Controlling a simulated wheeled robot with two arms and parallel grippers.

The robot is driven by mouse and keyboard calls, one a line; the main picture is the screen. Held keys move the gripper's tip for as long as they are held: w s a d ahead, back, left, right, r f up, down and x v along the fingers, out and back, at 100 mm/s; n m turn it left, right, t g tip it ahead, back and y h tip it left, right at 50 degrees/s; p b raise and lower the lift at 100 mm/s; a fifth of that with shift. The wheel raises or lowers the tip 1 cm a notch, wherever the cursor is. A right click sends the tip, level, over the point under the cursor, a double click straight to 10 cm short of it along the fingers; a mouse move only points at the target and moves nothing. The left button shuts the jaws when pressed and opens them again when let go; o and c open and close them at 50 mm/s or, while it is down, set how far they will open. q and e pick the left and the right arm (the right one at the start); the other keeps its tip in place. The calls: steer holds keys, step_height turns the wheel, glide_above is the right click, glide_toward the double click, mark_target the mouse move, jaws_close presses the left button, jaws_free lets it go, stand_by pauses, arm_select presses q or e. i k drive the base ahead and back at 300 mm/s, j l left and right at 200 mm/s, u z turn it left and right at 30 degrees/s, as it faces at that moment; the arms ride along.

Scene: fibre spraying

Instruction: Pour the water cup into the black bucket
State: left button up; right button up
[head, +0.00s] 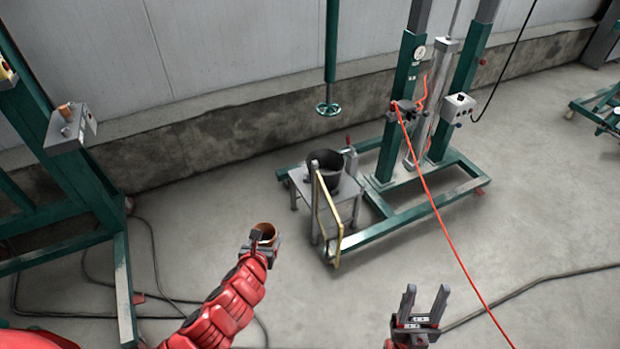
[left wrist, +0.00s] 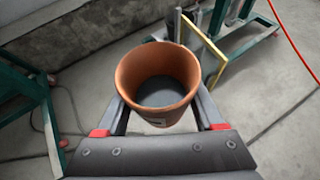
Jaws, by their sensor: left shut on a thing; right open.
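The water cup (head: 265,231) is an orange-brown cup held in my left gripper (head: 262,243). In the left wrist view the cup (left wrist: 158,72) sits between the two fingers, its mouth facing the camera, with a grey-blue surface inside. The black bucket (head: 324,171) stands on a small grey metal stand, beyond and to the right of the cup in the head view. The cup is apart from the bucket. My right gripper (head: 424,304) is open and empty at the lower right, over the floor.
A green mixer frame (head: 385,140) with a round disc (head: 328,108) hanging above the bucket stands behind. A red hose (head: 440,220) and dark cables cross the floor. A green frame (head: 60,130) is left.

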mark_target(331, 164)
steer(key=z, duration=0.55)
steer(key=j+z, duration=0.1)
steer(key=z, duration=0.4)
steer(key=i+j+z, duration=0.1)
steer(key=z, duration=1)
steer(key=j+z, duration=0.1)
steer(key=z, duration=0.4)
steer(key=j+z, duration=0.1)
steer(key=z, duration=0.95)
steer(key=k+j+z, duration=0.1)
steer(key=z, duration=0.45)
steer(key=k+j+z, duration=0.1)
steer(key=z, duration=0.25)
steer(key=k+z, duration=0.4)
steer(key=k, duration=1.2)
steer(key=k+u, duration=0.25)
steer(key=k, duration=0.2)
steer(key=k+j+u, duration=0.1)
steer(key=k+u, duration=0.15)
steer(key=k, duration=0.15)
steer(key=k+j+u, duration=0.25)
steer(key=k, duration=0.2)
steer(key=k+u, duration=0.2)
steer(key=u, duration=0.25)
steer(key=k+u, duration=0.2)
steer(key=u, duration=0.3)
steer(key=k+u, duration=0.2)
steer(key=u, duration=0.25)
steer(key=i+j+u, duration=0.15)
steer(key=i+u, duration=0.2)
